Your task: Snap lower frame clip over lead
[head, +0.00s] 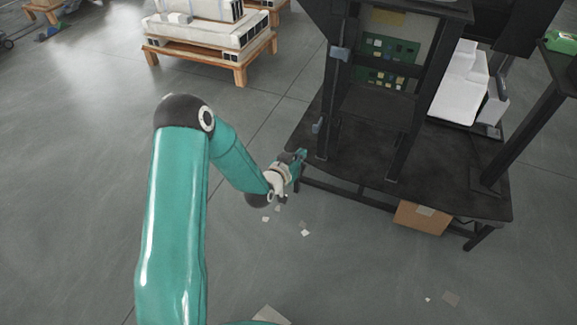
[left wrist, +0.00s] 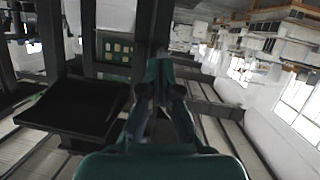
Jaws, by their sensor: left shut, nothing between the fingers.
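A black upright frame (head: 327,95) stands on a dark table. Its lower clip (head: 317,126) is a small blue-grey piece on the left post, near the table top. A similar upper clip (head: 340,53) sits higher on the same post. I cannot make out a lead. My left gripper (head: 301,156) is shut and empty, just below and left of the lower clip, at the table's left edge. My right gripper is not in view.
A green circuit board (head: 385,62) stands inside the frame, above a dark shelf (head: 378,107). The dark table top (head: 450,180) extends right. A cardboard box (head: 422,217) is under the table. Paper scraps (head: 305,233) lie on the floor. The floor left is mostly clear.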

